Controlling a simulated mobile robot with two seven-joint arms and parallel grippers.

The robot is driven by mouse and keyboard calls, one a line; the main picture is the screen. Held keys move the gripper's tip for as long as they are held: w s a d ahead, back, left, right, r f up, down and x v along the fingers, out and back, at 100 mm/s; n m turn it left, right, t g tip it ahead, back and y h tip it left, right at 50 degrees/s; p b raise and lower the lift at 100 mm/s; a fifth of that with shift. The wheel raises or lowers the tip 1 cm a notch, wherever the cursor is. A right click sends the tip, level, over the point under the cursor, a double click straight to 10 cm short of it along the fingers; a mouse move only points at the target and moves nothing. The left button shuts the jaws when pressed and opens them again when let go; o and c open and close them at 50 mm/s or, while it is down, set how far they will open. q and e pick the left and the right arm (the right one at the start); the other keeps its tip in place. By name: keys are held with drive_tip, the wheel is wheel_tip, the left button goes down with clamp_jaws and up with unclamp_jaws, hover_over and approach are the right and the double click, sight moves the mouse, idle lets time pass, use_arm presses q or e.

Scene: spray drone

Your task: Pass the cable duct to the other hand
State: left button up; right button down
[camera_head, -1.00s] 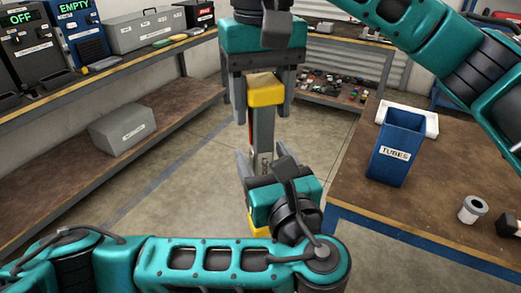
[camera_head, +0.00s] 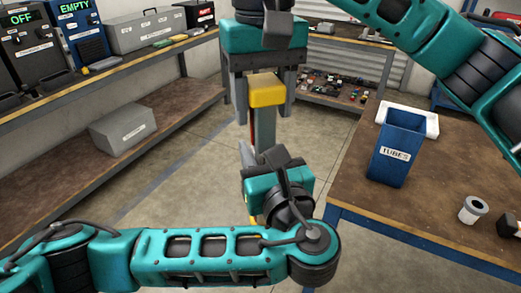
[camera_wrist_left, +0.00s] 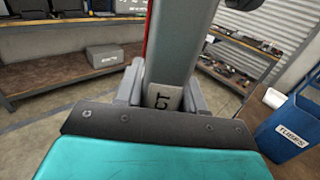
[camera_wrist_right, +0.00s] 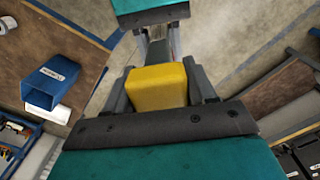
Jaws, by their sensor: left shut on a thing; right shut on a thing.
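The cable duct (camera_head: 264,130) is a long grey bar with a yellow end (camera_head: 266,90), held upright in mid-air between my two grippers. My right gripper (camera_head: 264,100), at the top, is shut on the duct's yellow end, which also shows between its fingers in the right wrist view (camera_wrist_right: 157,87). My left gripper (camera_head: 262,157), lower down, is shut around the duct's grey body. In the left wrist view the duct (camera_wrist_left: 174,45) rises between its fingers, with part of a dark label showing. The duct's lower part is mostly hidden behind my left gripper.
A blue TUBES bin (camera_head: 395,155) stands on the right workbench (camera_head: 350,205), with a grey-white ring-shaped part (camera_head: 473,209) nearer. A left bench (camera_head: 120,75) carries boxes, with a grey case (camera_head: 122,130) on its lower shelf. Open floor lies between the benches.

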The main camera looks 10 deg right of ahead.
use_arm(q)
drive_tip(key=shift+d, duration=0.1)
drive_tip(key=shift+c, duration=1.4)
use_arm(e)
drive_tip(key=shift+a, duration=0.15)
use_arm(q)
clamp_jaws()
use_arm(e)
drive_tip(key=shift+c, duration=1.4)
unclamp_jaws()
drive_tip(key=shift+r, duration=0.1)
